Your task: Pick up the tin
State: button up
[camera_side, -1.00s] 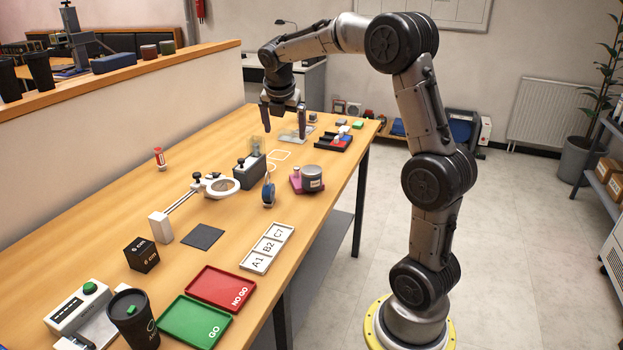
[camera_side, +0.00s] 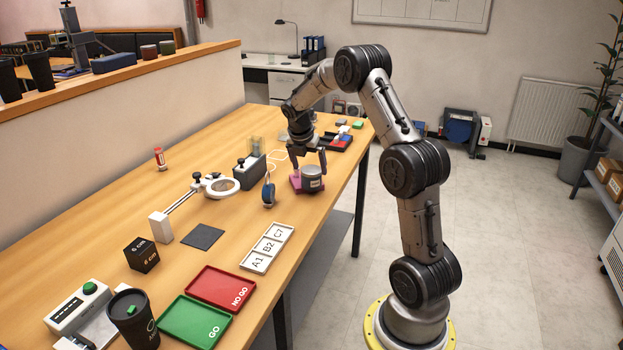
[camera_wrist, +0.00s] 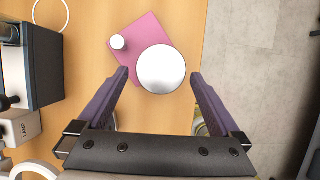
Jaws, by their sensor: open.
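My gripper (camera_side: 309,168) is at the tin in the side view, pointing down. In the wrist view my open gripper (camera_wrist: 160,75) has one finger on each side of the tin, with a gap to each side. The lower parts of the fingers are partly hidden behind the tin in the side view.
The pink pad (camera_wrist: 148,29) carries a small white-topped cylinder (camera_wrist: 119,42) beside the tin. A dark block (camera_side: 249,172) and a blue round item (camera_side: 268,193) stand to the left. The table edge is close on the right. A black tray (camera_side: 336,142) lies behind.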

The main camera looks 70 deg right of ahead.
aim_at(311, 171)
jog(key=x, duration=0.5)
jog(key=shift+a+f, duration=0.1)
jog(key=shift+c, duration=0.2)
jog(key=c, duration=1.5)
jog(key=shift+o, duration=0.2)
